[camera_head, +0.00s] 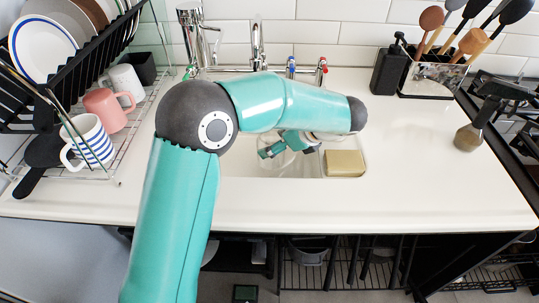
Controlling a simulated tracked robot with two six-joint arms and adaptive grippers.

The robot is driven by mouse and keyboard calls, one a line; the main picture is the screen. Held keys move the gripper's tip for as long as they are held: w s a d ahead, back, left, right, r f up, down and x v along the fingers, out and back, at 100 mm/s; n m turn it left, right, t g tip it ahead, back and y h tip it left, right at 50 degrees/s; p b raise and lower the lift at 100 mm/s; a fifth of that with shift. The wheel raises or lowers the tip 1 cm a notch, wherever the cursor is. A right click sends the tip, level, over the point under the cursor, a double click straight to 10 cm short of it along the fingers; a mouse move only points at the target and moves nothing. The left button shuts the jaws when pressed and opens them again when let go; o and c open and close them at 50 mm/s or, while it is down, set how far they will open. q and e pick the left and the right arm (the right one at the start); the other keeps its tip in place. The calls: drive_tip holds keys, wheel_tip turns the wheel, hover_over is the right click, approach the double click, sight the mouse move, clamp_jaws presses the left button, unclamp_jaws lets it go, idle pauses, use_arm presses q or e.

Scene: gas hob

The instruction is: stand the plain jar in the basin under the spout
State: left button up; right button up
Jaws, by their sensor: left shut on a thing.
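My left gripper (287,146) reaches down into the white basin (240,165), partly hidden by my own forearm. It is shut on a pale, see-through rounded thing (290,161), which looks like the plain jar. Most of the jar is hidden, so I cannot tell whether it is upright or touches the basin floor. The chrome tap (257,45) stands behind the basin, between red and blue handles and a tall chrome fitting. My arm covers the spout's lower end. My right gripper is not in view.
A yellow sponge-like block (345,163) lies at the basin's right end. A dish rack with plates and mugs, including a striped mug (88,142), stands left. A black dispenser (389,70) and utensil holder (432,77) stand back right. The front counter is clear.

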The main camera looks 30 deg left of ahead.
use_arm(q)
wheel_tip(320, 180, down, 3)
drive_tip(key=shift+f, duration=0.1)
drive_tip(key=a+b, duration=0.1)
drive_tip(key=a, duration=0.3)
drive_tip(key=shift+f, duration=0.1)
drive_tip(key=shift+w+f+b, duration=0.1)
drive_tip(key=shift+f+b, duration=0.3)
drive_tip(key=shift+f, duration=0.1)
drive_tip(key=shift+f, duration=0.2)
drive_tip(key=o, duration=1.4)
